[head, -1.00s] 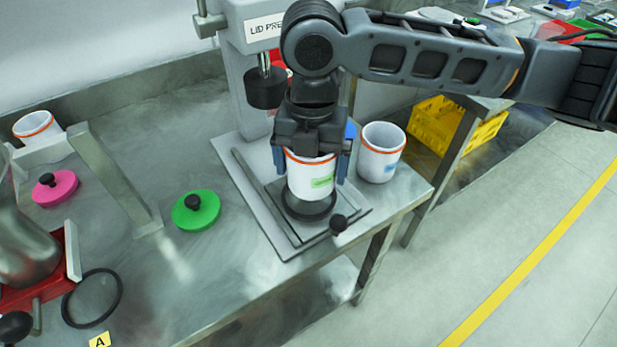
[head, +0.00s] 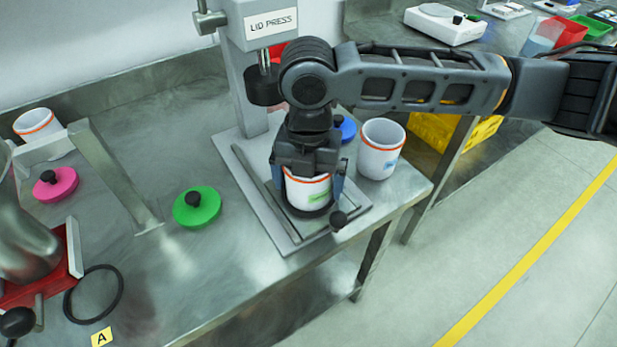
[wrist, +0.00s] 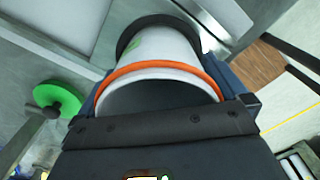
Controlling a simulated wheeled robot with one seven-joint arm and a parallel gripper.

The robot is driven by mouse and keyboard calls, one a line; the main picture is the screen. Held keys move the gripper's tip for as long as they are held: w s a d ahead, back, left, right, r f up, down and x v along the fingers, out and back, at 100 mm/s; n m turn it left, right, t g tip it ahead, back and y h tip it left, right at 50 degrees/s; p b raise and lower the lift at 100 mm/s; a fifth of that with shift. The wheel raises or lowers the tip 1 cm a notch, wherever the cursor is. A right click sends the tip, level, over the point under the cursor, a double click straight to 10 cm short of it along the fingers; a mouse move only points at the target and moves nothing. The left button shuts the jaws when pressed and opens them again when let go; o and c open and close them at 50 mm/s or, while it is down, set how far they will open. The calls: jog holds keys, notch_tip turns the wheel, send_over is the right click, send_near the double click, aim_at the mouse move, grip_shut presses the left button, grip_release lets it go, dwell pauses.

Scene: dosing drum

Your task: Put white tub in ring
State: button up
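A white tub (head: 306,192) with an orange band and a green label stands upright under my gripper (head: 307,179) on the press plate. My gripper's blue fingers are on both sides of the tub, apparently closed on it. A black ring (head: 310,213) on the press plate shows along the tub's lower edge. In the wrist view the tub (wrist: 160,48) has its open mouth towards me, and the dark ring (wrist: 128,33) curves around its far end. The tub's bottom is hidden, so I cannot tell whether it is fully seated.
A second white tub (head: 381,150) stands close on the right. A green lid (head: 197,208) and a pink lid (head: 55,186) lie left. A loose black loop (head: 93,294) lies front left.

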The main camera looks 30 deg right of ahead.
notch_tip(320, 180, up, 12)
jog(key=shift+r, duration=0.2)
dwell(0.4)
